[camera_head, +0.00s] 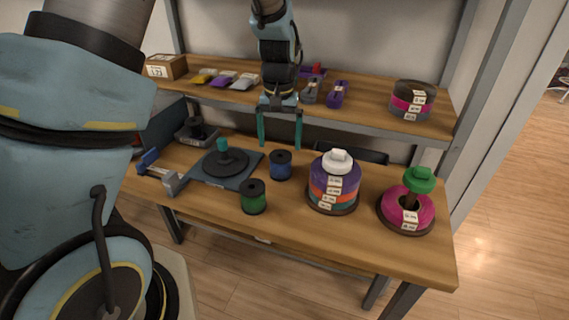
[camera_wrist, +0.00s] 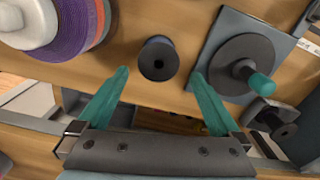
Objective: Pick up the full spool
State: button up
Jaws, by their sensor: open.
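A blue spool (camera_head: 280,165) with dark flanges stands upright on the table, between the turntable and the tall cord stack. A green spool (camera_head: 253,197) stands nearer the front edge. Both carry cord; I cannot tell how full each is. My gripper (camera_head: 279,145) points down with its teal fingers apart and empty, just behind and above the blue spool. In the wrist view, one dark-flanged spool (camera_wrist: 158,58), apparently the blue one, shows end-on just beyond and between the fingertips (camera_wrist: 159,76), not touching them. Its cord is mostly hidden there.
To the left are a turntable with a teal knob (camera_head: 222,160), a clamp (camera_head: 160,175) and a tray with a dark spool (camera_head: 196,132). To the right are a white-topped cord stack (camera_head: 334,184) and a pink stack (camera_head: 407,208). A shelf (camera_head: 365,112) runs behind my gripper.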

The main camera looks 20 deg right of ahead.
aim_at(281, 159)
jog(key=shift+s+f+p, duration=0.15)
jog(key=shift+f+p, duration=0.95)
jog(key=shift+f, duration=2.3)
jog(key=c, duration=1.3)
jog(key=shift+r, duration=0.15)
notch_tip(281, 159, up, 10)
jog(key=shift+f+b, duration=0.1)
jog(key=shift+b, duration=1.1)
